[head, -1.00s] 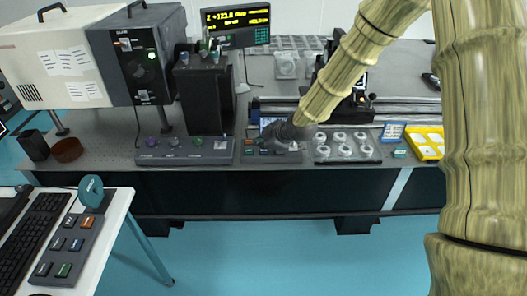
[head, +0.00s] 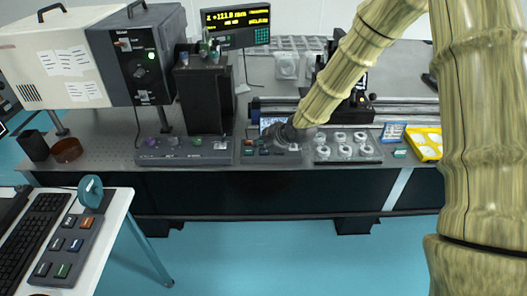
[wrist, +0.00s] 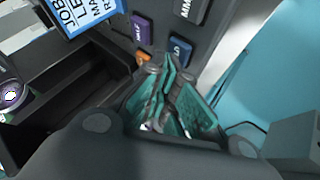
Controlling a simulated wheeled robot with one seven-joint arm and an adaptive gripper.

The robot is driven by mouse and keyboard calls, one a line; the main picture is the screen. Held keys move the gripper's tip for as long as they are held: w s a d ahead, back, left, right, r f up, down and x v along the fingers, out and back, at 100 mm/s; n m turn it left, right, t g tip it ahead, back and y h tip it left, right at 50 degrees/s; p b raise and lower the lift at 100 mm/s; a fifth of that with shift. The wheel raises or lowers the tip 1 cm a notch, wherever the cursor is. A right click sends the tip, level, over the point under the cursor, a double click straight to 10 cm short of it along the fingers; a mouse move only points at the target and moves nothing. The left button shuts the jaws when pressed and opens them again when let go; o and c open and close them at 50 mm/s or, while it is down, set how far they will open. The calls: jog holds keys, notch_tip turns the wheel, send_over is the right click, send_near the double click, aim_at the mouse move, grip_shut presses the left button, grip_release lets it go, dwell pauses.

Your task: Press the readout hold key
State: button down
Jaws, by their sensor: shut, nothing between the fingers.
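The readout's key box (head: 252,159) is a dark panel at the front of the table, partly covered by my gripper in the head view. In the wrist view, its keys include a purple key (wrist: 140,28), a blue key (wrist: 180,50), an orange key (wrist: 143,58) and a grey key (wrist: 190,9). Their labels are too small or turned to read surely, so I cannot tell which is hold. My gripper (wrist: 167,66) is shut and empty, its teal fingertips close to the orange and blue keys. Contact cannot be told.
The readout display (head: 237,26) is lit yellow at the back. A purple-knob control box (head: 185,158) stands left of the key box, a tray of white round parts (head: 347,157) right of it. A blue-framed job card (wrist: 90,12) shows beside the keys in the wrist view.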

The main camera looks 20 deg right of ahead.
aim_at(262, 152)
jog(key=shift+f, duration=0.2)
jog(key=shift+r, duration=0.1)
dwell(0.4)
jog(key=shift+r+p, duration=0.55)
jog(key=shift+r, duration=0.2)
jog(key=shift+r+p, duration=1.7)
jog(key=shift+r, duration=0.85)
jog(key=shift+f, duration=0.1)
